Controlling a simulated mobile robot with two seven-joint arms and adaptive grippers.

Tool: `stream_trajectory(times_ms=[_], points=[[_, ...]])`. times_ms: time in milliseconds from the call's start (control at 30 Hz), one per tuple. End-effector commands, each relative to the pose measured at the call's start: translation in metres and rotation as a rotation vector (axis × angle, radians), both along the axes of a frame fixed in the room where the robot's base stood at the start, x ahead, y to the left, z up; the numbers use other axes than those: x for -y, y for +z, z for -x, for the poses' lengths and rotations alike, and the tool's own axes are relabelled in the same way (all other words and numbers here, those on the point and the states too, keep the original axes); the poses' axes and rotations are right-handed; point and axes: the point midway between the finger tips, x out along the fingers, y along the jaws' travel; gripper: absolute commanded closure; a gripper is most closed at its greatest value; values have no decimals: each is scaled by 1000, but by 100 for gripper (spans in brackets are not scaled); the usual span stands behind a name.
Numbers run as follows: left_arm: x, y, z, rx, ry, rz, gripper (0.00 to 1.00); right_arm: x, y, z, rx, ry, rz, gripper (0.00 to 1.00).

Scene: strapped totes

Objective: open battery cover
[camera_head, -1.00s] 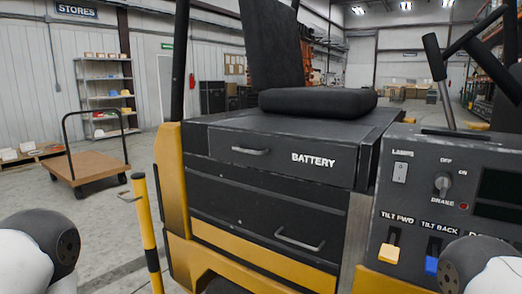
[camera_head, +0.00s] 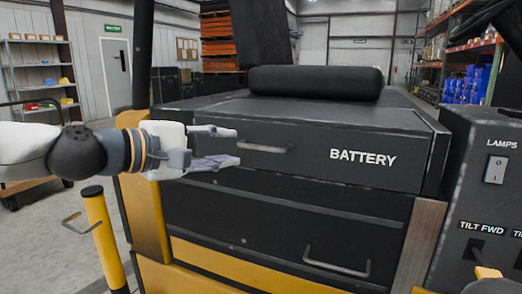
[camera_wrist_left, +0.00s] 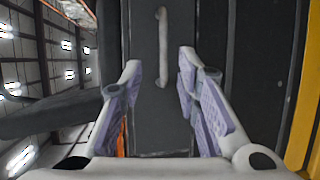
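The battery cover (camera_head: 340,165) is a dark panel marked BATTERY on the forklift, below the black seat, and it looks closed. Its metal bar handle (camera_head: 262,147) is on the left part of the panel. In the left wrist view the handle (camera_wrist_left: 162,45) stands upright ahead of the fingers, between their lines. My left gripper (camera_head: 238,147) is open and empty, just left of the handle in the head view; in the left wrist view its fingers (camera_wrist_left: 160,90) are spread wide.
A lower bar handle (camera_head: 336,262) is on the panel beneath. A yellow and black post (camera_head: 104,240) with a small handle stands at left. The control panel (camera_head: 490,190) with switches is at right. The seat cushion (camera_head: 315,83) lies above the cover.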

Motion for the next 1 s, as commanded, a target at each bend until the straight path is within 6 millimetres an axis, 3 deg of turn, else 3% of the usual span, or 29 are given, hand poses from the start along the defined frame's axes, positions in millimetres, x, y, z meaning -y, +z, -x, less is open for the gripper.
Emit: stream_trajectory(times_ms=[33, 100, 400, 767, 900, 1000], points=[[9, -12, -11, -11, -2, -4, 70, 0, -6, 6, -19, 0, 0, 60], [22, -17, -25, -12, -2, -4, 70, 0, -10, 10, -32, 0, 1, 60], [61, -24, -70, -7, -1, -3, 70, 0, -17, 16, -52, 1, 0, 60], [66, -23, -76, -4, 0, -3, 70, 0, -17, 16, -52, 2, 0, 60], [66, -24, -76, -4, 0, -3, 100, 0, -17, 16, -52, 2, 0, 60], [66, -24, -76, -4, 1, -3, 100, 0, -17, 16, -52, 2, 0, 60]])
